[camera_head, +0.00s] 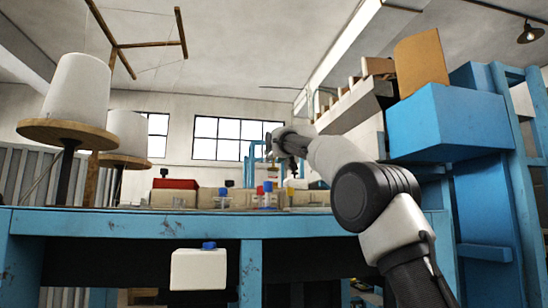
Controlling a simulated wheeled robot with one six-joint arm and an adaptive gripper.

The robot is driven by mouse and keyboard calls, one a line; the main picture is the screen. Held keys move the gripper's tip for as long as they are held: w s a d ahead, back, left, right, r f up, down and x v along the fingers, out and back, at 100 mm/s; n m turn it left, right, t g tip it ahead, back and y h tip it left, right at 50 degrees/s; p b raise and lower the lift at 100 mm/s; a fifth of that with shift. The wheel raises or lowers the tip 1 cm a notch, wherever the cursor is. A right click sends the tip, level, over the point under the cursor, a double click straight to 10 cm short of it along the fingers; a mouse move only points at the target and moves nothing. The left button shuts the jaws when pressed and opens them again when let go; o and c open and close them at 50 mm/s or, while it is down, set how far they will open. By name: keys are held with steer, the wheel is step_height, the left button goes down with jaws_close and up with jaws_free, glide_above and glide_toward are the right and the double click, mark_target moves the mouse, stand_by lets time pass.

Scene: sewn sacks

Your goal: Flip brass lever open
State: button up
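I cannot make out a brass lever in this view; it may be hidden or too small to tell. My arm reaches from the lower right up and left over the blue bench. My gripper (293,168) is a small dark shape below the pale wrist, above the small items at the back of the bench top. It is too small and dark to show whether its fingers are open or shut, and I see nothing clearly held.
The blue bench (130,224) spans the front, with a white container (198,270) with a blue cap below its edge. Thread cones (77,90) stand at left. A red box (175,183) and small bottles (223,200) sit on top. A blue box (450,118) rises at right.

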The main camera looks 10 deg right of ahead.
steer(key=shift+w, duration=0.3)
jaws_close()
steer(key=shift+w+r, duration=0.25)
steer(key=shift+w, duration=0.05)
steer(key=shift+g, duration=0.4)
steer(key=shift+s+f+g, duration=0.1)
steer(key=shift+f+g, duration=0.1)
steer(key=shift+g, duration=0.1)
